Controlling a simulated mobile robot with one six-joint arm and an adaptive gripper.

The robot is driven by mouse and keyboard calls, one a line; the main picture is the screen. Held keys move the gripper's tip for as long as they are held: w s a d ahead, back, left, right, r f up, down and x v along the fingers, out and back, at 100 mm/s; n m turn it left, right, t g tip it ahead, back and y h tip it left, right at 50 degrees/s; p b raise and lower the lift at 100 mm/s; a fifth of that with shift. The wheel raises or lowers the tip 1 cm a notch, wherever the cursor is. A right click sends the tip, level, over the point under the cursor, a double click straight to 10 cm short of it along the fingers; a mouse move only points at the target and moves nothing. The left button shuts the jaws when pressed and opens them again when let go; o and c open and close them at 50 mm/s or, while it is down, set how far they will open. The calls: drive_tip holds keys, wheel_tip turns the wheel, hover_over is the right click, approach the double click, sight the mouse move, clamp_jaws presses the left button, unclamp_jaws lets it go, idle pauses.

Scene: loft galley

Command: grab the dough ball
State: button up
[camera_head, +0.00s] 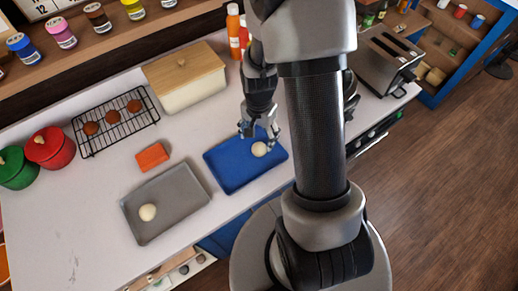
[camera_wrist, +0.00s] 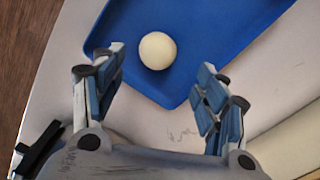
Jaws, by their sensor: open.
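A pale dough ball (camera_head: 259,149) lies on the blue tray (camera_head: 226,178). In the wrist view the dough ball (camera_wrist: 157,50) sits ahead of my fingers, near one corner of the blue tray (camera_wrist: 215,28). A second pale dough ball (camera_head: 148,212) lies on the grey tray (camera_head: 180,191) to the left. My gripper (camera_head: 258,138) is open and empty, above the back edge of the blue tray and close to the ball there. In the wrist view the two fingers of my gripper (camera_wrist: 158,90) are wide apart, with no contact on the ball.
An orange block (camera_head: 152,157) lies on the counter behind the grey tray. A wire rack (camera_head: 117,119) with brown balls, a lidded box (camera_head: 186,80), orange bottles (camera_head: 234,30) and a toaster (camera_head: 388,55) stand behind. Red (camera_head: 50,148) and green (camera_head: 16,169) pots stand left. The front-left counter is clear.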

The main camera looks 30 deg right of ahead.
sight(259, 146)
drive_tip(key=f, duration=0.2)
drive_tip(key=f+b, duration=0.1)
drive_tip(key=f, duration=0.2)
drive_tip(key=shift+s+f, duration=0.25)
drive_tip(key=shift+f, duration=0.05)
drive_tip(key=c, duration=1.1)
drive_tip(key=shift+r, duration=0.15)
drive_tip(key=shift+c, duration=0.2)
